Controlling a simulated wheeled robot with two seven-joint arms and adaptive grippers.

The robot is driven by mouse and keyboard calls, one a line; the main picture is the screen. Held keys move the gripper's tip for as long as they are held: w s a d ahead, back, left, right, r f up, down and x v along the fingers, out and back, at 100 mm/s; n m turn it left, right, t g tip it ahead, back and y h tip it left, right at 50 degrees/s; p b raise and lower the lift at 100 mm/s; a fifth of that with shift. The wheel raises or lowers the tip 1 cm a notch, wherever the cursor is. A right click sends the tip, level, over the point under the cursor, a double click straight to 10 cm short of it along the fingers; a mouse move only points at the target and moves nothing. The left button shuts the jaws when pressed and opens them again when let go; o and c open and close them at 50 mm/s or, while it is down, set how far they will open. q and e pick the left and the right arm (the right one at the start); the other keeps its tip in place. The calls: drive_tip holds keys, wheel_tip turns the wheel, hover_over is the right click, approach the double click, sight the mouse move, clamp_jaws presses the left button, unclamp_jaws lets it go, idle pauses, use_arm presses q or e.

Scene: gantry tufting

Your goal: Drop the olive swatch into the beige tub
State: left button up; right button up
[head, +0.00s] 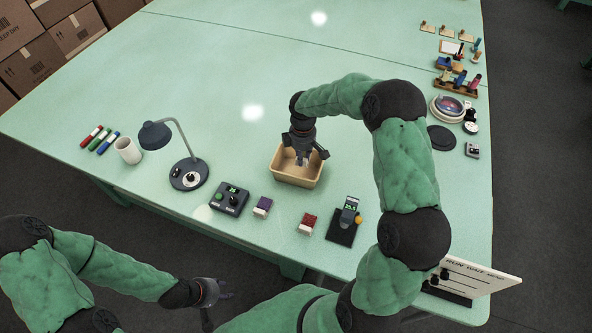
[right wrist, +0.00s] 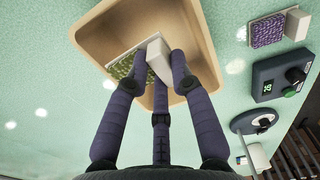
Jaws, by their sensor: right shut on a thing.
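The olive swatch (right wrist: 121,67) has a green tufted face and a pale block as its grip. My right gripper (head: 303,157) is shut on that block and also shows in the right wrist view (right wrist: 158,66). It holds the swatch over the mouth of the beige tub (head: 296,183), whose rim surrounds the swatch in the right wrist view (right wrist: 207,45). I cannot tell how far the swatch is above the tub's floor. In the head view it is mostly hidden by the gripper. My left gripper (head: 218,298) has its fingers apart and is empty, off the table's front edge.
A purple swatch (head: 262,206), a red swatch (head: 307,223), a control box (head: 231,200) and a small display stand (head: 344,220) line the front of the table. A desk lamp (head: 187,174) and white cup (head: 127,150) stand left. The table behind the tub is clear.

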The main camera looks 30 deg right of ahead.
drive_tip(key=shift+f, duration=0.5)
drive_tip(key=o, duration=1)
drive_tip(key=shift+c, duration=0.2)
wheel_tip(320, 180, up, 12)
